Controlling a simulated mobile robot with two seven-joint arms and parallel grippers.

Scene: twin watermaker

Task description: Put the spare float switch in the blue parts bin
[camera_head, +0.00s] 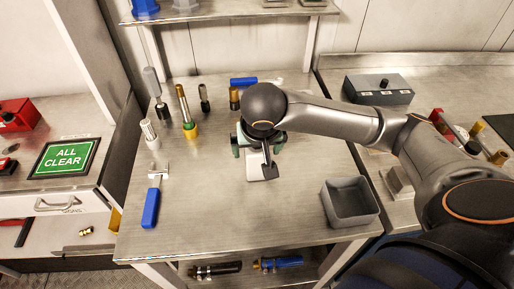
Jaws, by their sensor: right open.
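My right gripper (266,165) is over the middle of the workbench, open, pointing down. Its wrist hides part of a green-and-grey fixture (238,142) there, and I cannot tell whether they touch. A blue object (145,7) on the upper shelf at the top left may be the blue parts bin; the frame's top edge cuts it off. I cannot single out the spare float switch for sure. Several upright parts stand at the bench's back left, among them a white-topped one (149,132) and a brass-and-green one (187,115). My left gripper is not in view.
A grey open bin (349,202) stands at the bench's front right. A blue-handled tool (152,205) lies at the left. A grey box (379,89) sits on the right counter. The bench's front middle is clear.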

